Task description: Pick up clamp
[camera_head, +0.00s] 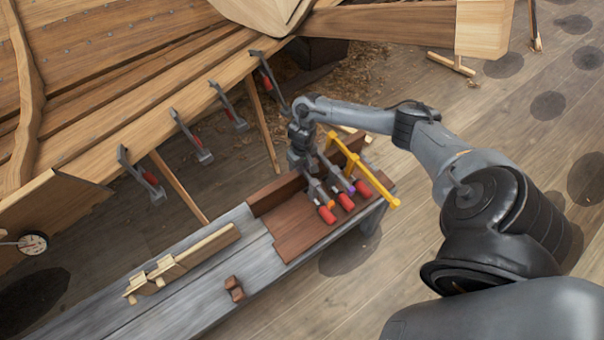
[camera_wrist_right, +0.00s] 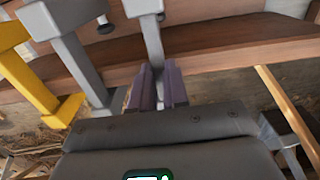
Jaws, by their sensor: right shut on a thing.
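My right gripper (camera_head: 305,172) is at the rack's back side, over the leftmost grey clamp (camera_head: 315,190). In the right wrist view its purple-grey fingers (camera_wrist_right: 157,88) are shut on the grey bar of that clamp (camera_wrist_right: 152,42). My left gripper is out of view.
Several clamps (camera_head: 190,138) hang along the hull's plank edge (camera_head: 130,120), left of my right arm. A slanting wooden prop (camera_head: 263,125) stands close behind the rack.

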